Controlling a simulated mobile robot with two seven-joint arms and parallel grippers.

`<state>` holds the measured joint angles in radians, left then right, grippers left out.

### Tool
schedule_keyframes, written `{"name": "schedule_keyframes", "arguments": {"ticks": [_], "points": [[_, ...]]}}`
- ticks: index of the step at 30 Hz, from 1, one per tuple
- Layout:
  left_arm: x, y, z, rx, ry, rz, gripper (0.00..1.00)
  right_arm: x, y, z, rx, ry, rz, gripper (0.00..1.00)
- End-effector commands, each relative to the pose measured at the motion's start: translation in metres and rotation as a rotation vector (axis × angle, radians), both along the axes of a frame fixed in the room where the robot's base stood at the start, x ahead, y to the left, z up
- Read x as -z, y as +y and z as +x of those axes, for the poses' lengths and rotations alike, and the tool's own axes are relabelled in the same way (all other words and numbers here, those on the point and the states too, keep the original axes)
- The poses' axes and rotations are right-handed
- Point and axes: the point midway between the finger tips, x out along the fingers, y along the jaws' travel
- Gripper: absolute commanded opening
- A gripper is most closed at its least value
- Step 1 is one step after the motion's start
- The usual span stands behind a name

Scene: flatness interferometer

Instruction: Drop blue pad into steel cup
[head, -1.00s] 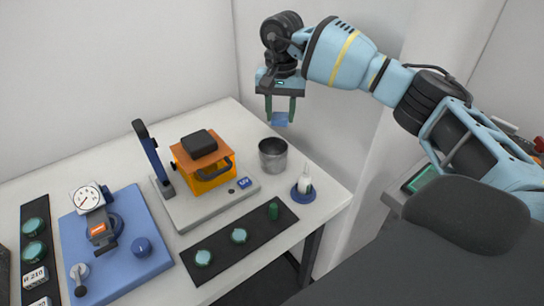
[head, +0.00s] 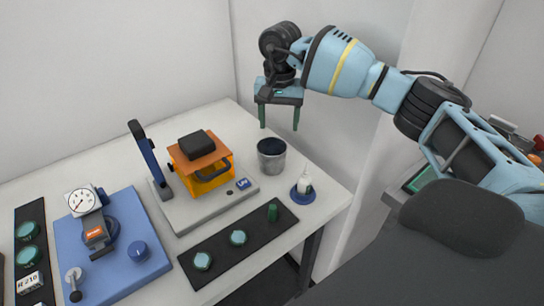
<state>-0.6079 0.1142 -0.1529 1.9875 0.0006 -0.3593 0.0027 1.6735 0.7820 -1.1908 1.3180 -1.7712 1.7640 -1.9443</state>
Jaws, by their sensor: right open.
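The steel cup (head: 271,160) stands upright near the right edge of the white table. Its inside looks dark, and I cannot clearly make out what lies in it. My right gripper (head: 279,119) is open and empty, with its two green fingers pointing down, above and apart from the cup. I cannot make out the blue pad between the fingers or on the table around the cup; it may be hidden inside the cup. My left gripper is out of view.
An orange instrument (head: 203,175) with a black top stands left of the cup on a grey base. A white bottle on a blue dish (head: 303,192) is close to the cup's right. A dark mat (head: 218,260) and a blue gauge stand (head: 115,252) are in front.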

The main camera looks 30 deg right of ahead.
Motion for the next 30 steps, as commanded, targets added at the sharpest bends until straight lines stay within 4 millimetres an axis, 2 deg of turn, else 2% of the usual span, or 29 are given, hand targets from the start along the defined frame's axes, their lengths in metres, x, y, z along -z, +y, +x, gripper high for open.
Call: {"name": "schedule_keyframes", "arguments": {"ticks": [5,12,18,30], "points": [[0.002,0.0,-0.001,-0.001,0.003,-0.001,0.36,-0.013,0.0,0.001,0.0,-0.003,0.0,0.64],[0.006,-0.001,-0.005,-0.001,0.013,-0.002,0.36,-0.051,0.001,0.001,-0.001,-0.002,0.001,0.64],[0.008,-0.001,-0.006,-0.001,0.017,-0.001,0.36,-0.073,0.0,0.001,0.001,-0.001,0.0,0.64],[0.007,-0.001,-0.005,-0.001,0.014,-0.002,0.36,-0.078,0.0,0.0,0.0,0.0,0.0,0.64]]}}
